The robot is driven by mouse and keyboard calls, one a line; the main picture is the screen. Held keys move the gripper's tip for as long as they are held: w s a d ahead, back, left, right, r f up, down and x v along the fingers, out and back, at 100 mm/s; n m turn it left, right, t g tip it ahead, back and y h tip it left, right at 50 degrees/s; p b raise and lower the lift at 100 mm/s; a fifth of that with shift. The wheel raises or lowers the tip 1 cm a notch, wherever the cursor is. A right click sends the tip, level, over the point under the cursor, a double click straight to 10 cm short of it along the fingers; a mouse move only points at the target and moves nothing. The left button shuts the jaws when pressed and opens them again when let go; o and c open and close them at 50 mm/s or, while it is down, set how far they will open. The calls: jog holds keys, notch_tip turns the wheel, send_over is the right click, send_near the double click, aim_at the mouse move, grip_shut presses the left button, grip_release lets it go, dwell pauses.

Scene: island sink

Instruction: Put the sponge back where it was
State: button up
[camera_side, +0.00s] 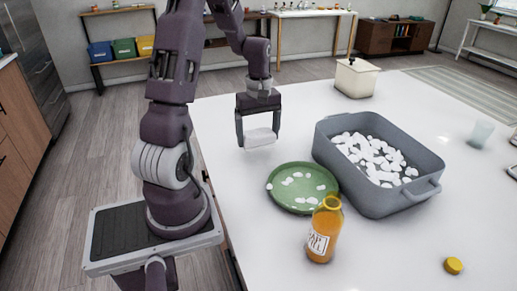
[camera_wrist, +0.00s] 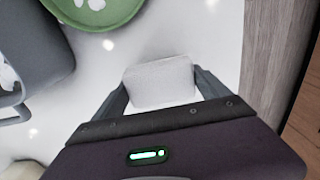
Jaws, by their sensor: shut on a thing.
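My gripper (camera_side: 259,133) is shut on a white sponge (camera_side: 260,138) and holds it over the white counter, near its left edge. In the wrist view, the sponge (camera_wrist: 160,83) sits between the two fingers of my gripper (camera_wrist: 160,88). I cannot tell whether its underside touches the counter. The green plate (camera_side: 283,197) with several white foam bits lies nearer the side camera. A grey basin (camera_side: 376,197) with white foam stands to the right of the sponge. No marked spot for the sponge is visible.
An orange bottle with a yellow neck (camera_side: 323,232) stands in front of the plate. A yellow cap (camera_side: 453,265) lies at the front right. A cream box (camera_side: 355,78) stands at the back. A clear cup (camera_side: 481,134) is at the far right. The counter around the sponge is clear.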

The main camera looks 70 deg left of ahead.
aim_at(258, 155)
notch_tip(258, 155, down, 4)
jog(key=shift+f, duration=0.1)
jog(key=shift+f, duration=0.15)
jog(key=o, duration=1.1)
jog(key=shift+o, duration=0.2)
notch_tip(258, 155, up, 12)
jog(key=shift+w+d+r, duration=0.1)
jog(key=shift+r, duration=0.1)
jog(key=s+d+r+m+t, duration=0.1)
jog(key=d+r+m, duration=0.25)
jog(key=d, duration=0.25)
jog(key=s+d+r+m+t+y, duration=0.1)
jog(key=d+r+m, duration=0.25)
jog(key=d, duration=0.35)
jog(key=s+d+r+m+t, duration=0.1)
jog(key=d+r+m, duration=0.1)
jog(key=d+m, duration=0.3)
jog(key=s+d+m+t+h, duration=0.1)
jog(key=s+d+m+t, duration=0.1)
jog(key=s+d+m, duration=0.4)
jog(key=shift+s+d+t, duration=0.3)
jog(key=shift+s+d, duration=0.35)
jog(key=shift+d, duration=0.05)
jog(key=shift+r, duration=0.1)
